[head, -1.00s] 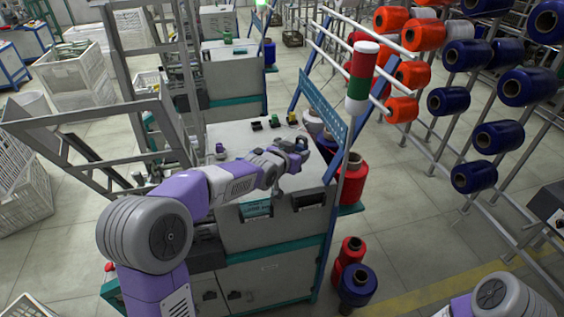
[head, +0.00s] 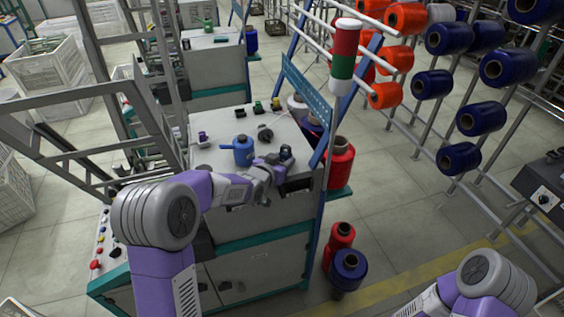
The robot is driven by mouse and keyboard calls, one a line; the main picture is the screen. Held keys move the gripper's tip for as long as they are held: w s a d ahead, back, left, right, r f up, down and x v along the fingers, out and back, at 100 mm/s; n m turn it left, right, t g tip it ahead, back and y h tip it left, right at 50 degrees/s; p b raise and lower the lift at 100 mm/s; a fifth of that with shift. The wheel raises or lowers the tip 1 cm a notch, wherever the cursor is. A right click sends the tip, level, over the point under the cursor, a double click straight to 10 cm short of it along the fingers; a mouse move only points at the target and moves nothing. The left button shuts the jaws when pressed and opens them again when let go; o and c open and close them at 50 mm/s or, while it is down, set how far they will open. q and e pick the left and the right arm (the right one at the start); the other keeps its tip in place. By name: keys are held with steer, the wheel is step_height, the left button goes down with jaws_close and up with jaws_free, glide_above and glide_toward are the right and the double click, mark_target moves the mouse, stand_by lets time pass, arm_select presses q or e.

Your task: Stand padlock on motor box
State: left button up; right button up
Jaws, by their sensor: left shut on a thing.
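The motor box (head: 222,170) appears to be the grey, flat-topped housing on the machine in the middle of the head view. My left gripper (head: 281,157) is at the front right edge of its top. It is shut on a small dark thing (head: 287,152), which looks like the padlock. The fingers hide part of it, and its shape is too small to make out. I cannot tell whether it touches the top. My right arm shows at the lower right, but its gripper is out of view.
A red-and-green signal lamp (head: 344,55) stands at the right. Red spools (head: 340,162) stand beside the machine.

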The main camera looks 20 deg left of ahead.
arm_select(q)
steer(key=shift+f+b, duration=0.3)
steer(key=shift+b, duration=0.15)
steer(key=o, duration=1.2)
steer(key=shift+r, duration=0.1)
steer(key=shift+c, duration=0.2)
steer(key=shift+r+p, duration=0.2)
steer(key=shift+p, duration=0.15)
steer(key=shift+s+r, duration=0.25)
steer(key=p+v, duration=0.1)
steer(key=v, duration=1)
steer(key=shift+s, duration=0.2)
